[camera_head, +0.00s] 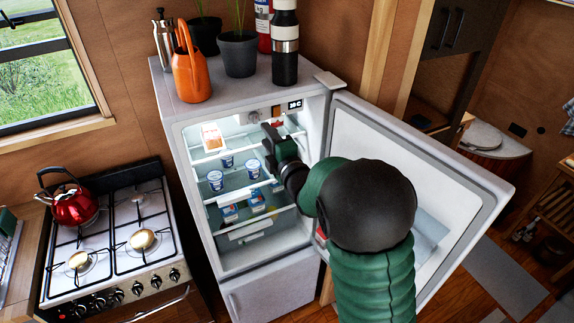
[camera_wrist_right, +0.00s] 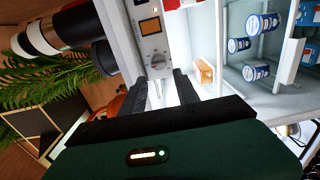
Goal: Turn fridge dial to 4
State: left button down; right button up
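The fridge (camera_head: 168,112) stands with its door (camera_head: 425,170) swung open to the right. Its round dial (camera_head: 254,117) sits on the control panel at the top of the lit interior, left of a small display (camera_head: 295,105) that appears to read 10 C. The dial (camera_wrist_right: 157,60) shows just beyond my fingertips in the wrist view; its setting is too small to read. My right gripper (camera_head: 267,133) reaches into the fridge just below and right of the dial. In the wrist view its two fingers (camera_wrist_right: 161,80) are apart with nothing between them. My left gripper is out of view.
Shelves hold white-and-blue tubs (camera_head: 215,180) and cartons (camera_head: 257,200) below the gripper. An orange watering can (camera_head: 190,75), plant pots (camera_head: 239,53) and a bottle (camera_head: 285,45) stand on top. A stove (camera_head: 120,240) with a red kettle (camera_head: 74,205) is at left.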

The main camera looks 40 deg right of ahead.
jog(key=b+v, duration=0.6)
jog(key=v, duration=0.5)
jog(key=shift+s+d, duration=0.25)
dwell(0.5)
jog(key=shift+f, duration=0.1)
jog(key=shift+w+b, duration=0.1)
jog(key=shift+b, duration=0.2)
